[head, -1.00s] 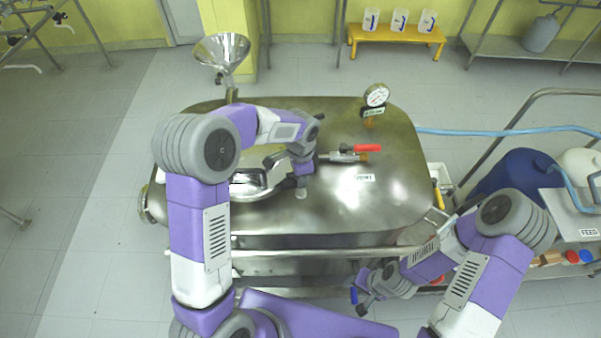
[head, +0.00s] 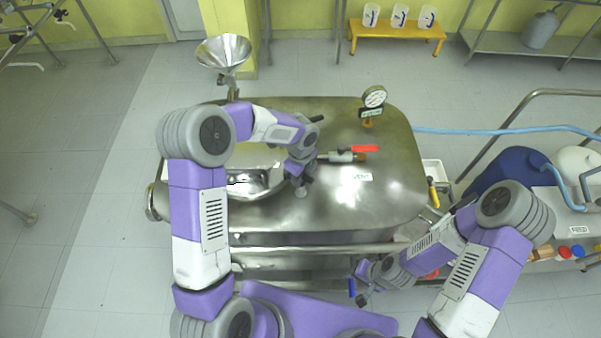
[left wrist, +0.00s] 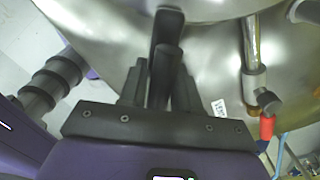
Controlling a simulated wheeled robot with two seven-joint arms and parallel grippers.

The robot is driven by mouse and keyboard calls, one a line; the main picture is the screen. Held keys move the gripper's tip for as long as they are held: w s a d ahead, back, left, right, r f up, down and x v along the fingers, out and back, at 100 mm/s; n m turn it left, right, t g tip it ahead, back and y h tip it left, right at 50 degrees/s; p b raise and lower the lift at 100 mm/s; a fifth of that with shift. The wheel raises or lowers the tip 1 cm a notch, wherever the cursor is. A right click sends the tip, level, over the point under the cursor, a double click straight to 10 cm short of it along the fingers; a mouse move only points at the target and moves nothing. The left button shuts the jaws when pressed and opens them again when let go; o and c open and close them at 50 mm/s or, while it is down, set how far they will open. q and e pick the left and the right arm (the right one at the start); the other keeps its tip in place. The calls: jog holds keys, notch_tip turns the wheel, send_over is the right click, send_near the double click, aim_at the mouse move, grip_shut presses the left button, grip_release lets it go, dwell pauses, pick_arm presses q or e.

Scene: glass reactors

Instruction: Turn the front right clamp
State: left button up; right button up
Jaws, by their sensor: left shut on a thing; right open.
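The round hatch lid (head: 245,181) is on the steel vessel (head: 375,205), partly hidden by my left arm. My left gripper (head: 299,186) is at the lid's right front edge, pointing down. In the left wrist view, its fingers (left wrist: 160,88) are closed around a dark clamp handle (left wrist: 167,28) that stands up between them. I take this to be the front right clamp; its base is mostly hidden in the head view. My right gripper (head: 363,294) is open and empty, low in front of the vessel's front rail.
A vent valve with a red handle (head: 365,149) lies right of the clamp and shows in the left wrist view (left wrist: 267,127). A gauge (head: 373,97) and a funnel (head: 224,53) stand behind. A blue handle (head: 351,287) is beside my right gripper. The lid's right side is bare steel.

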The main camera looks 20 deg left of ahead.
pick_arm(q)
jog(key=shift+o, duration=0.3)
jog(key=shift+m, duration=0.7)
jog(key=shift+o, duration=0.2)
jog(key=shift+p, duration=0.3)
jog(key=o, duration=0.8)
jog(key=shift+c, duration=0.2)
jog(key=shift+r, duration=0.1)
notch_tip(320, 180, up, 7)
jog(key=shift+r+p, duration=0.2)
jog(key=shift+p, duration=0.15)
